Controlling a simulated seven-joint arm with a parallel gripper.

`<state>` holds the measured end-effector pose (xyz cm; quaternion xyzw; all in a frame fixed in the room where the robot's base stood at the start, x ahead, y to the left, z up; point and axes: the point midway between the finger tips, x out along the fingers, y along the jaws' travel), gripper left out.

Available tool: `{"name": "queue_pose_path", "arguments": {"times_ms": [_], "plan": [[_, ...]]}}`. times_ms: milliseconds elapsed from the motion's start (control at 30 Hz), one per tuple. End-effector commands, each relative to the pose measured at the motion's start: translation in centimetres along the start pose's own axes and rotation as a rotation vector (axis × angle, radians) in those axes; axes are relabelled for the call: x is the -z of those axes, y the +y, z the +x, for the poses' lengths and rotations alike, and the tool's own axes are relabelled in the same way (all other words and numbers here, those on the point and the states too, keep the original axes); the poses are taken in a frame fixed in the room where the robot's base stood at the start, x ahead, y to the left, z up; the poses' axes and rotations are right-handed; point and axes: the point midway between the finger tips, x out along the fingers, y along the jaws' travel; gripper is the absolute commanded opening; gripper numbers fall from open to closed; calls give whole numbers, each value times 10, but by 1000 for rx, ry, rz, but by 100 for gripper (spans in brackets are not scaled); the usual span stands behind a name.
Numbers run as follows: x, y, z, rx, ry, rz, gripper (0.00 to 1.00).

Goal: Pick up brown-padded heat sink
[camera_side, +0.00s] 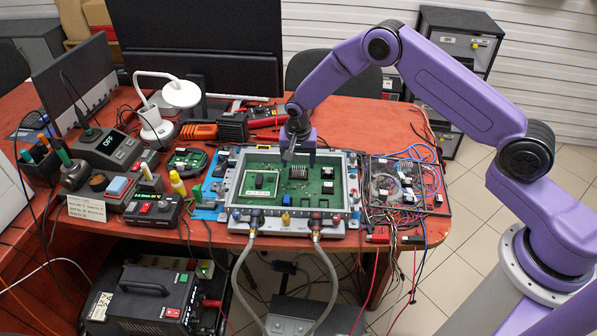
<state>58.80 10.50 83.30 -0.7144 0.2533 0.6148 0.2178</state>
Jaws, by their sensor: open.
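A small dark finned block that looks like a heat sink (298,172) sits on the green circuit board (275,200) inside a grey metal frame (233,185). Its brown padding cannot be made out at this size. My gripper (300,156) points down just above and behind the block, near the frame's back side. Its jaws are open, with nothing visible between them. Whether the fingers touch the block cannot be told from this view.
Two grey hoses (326,272) hang from the frame's front. A tangle of wires and boards (404,186) lies to the right. Several instruments, including a grey meter (107,147), crowd the left. The red table (365,120) is fairly clear at the back right.

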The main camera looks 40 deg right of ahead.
Motion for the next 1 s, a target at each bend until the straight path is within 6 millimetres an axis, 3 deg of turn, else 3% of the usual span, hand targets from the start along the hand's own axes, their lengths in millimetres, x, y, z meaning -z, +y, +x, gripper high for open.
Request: {"name": "queue_pose_path", "arguments": {"times_ms": [200,500,533,567,700,1000], "plan": [[0,0,24,-1,-1,-1,70],[1,0,27,1,1,-1,70],[1,0,27,1,1,-1,67],[1,0,27,1,1,-1,57],[1,0,27,1,0,-1,12],[1,0,27,1,1,-1,10]]}}
